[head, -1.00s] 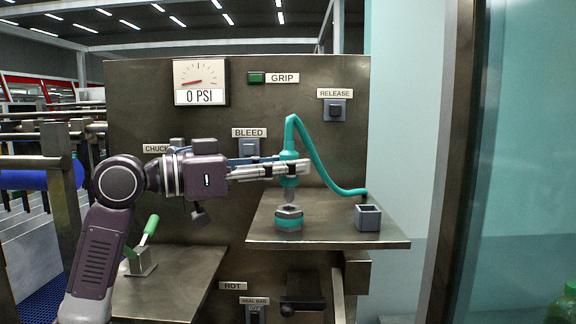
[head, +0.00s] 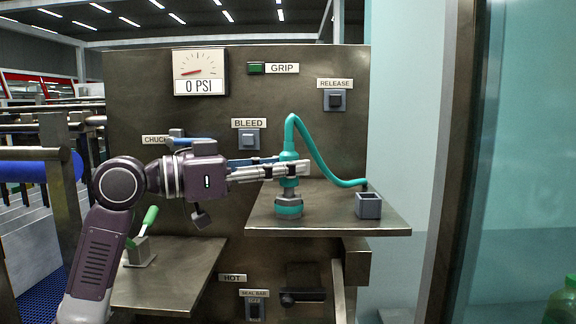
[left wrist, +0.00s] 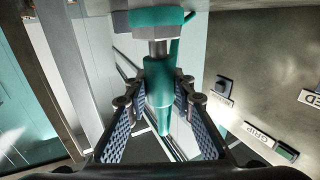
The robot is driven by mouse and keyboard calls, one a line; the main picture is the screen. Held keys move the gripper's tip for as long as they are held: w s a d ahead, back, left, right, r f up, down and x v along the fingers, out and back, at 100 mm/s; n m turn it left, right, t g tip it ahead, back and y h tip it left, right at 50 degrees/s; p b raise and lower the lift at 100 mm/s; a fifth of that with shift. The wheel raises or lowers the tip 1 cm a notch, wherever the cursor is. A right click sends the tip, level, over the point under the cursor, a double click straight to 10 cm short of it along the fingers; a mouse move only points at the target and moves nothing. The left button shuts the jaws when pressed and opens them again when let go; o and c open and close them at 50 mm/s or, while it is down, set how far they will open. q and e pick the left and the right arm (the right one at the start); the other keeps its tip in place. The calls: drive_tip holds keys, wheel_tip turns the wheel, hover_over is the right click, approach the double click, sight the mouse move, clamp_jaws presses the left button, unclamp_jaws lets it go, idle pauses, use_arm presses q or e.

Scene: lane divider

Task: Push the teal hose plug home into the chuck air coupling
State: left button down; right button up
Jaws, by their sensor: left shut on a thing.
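The teal hose plug (head: 288,156) is upright in my left gripper (head: 297,169), whose fingers are shut on its sides. The chuck air coupling (head: 289,210), a metal and teal fitting on the shelf, stands directly below it. In the left wrist view the plug (left wrist: 158,88) sits between both pads, and its metal nose reaches the coupling (left wrist: 157,18). A short length of metal still shows between the plug's teal body and the coupling. How deep the nose sits is hidden. My right gripper is not in view.
A teal hose (head: 325,162) arches from the plug to the right, near a small grey square holder (head: 368,206) on the shelf (head: 330,222). The panel behind carries a gauge (head: 200,72) reading 0 PSI. A green-handled lever (head: 149,217) stands lower left.

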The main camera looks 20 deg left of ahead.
use_arm(q)
drive_tip(key=shift+f+b, duration=0.55)
drive_tip(key=shift+f, duration=0.3)
drive_tip(key=c, duration=1.6)
unclamp_jaws()
drive_tip(key=shift+r, duration=0.15)
wheel_tip(320, 180, up, 10)
drive_tip(key=shift+f, duration=0.1)
